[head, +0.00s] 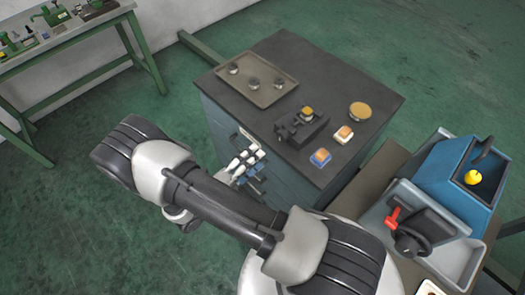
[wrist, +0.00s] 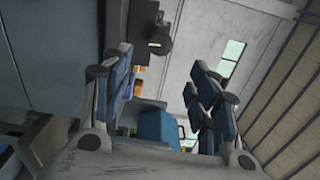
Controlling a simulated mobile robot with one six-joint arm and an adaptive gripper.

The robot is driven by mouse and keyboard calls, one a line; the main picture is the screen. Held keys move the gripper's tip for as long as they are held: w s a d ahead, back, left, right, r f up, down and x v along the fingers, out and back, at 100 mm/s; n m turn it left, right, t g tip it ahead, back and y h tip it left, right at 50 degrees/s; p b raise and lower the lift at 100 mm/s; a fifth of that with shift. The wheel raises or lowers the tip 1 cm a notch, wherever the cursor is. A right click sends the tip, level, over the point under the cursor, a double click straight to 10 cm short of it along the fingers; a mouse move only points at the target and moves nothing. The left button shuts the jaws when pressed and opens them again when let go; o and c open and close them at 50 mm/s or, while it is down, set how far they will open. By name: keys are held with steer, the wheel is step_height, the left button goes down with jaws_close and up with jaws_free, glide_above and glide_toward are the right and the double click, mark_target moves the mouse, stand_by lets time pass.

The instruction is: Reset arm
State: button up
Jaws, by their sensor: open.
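My gripper (head: 248,163) is in front of the left side of the dark-topped cabinet in the head view, with my arm folded across the foreground. In the wrist view, my gripper's two blue-padded fingers (wrist: 161,64) stand wide apart with nothing between them. The gripper is open and empty. In the head view it appears beside the cabinet's drawer side; whether it touches the cabinet I cannot tell.
The cabinet (head: 350,88) bears a tray (head: 275,91) with several round parts, a black fixture (head: 298,128), a tan disc (head: 360,111) and small blocks. A green workbench (head: 75,38) is far left. Floor between is clear.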

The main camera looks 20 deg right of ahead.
steer(key=shift+s+a, duration=0.1)
steer(key=shift+a, duration=0.15)
stand_by(0.4)
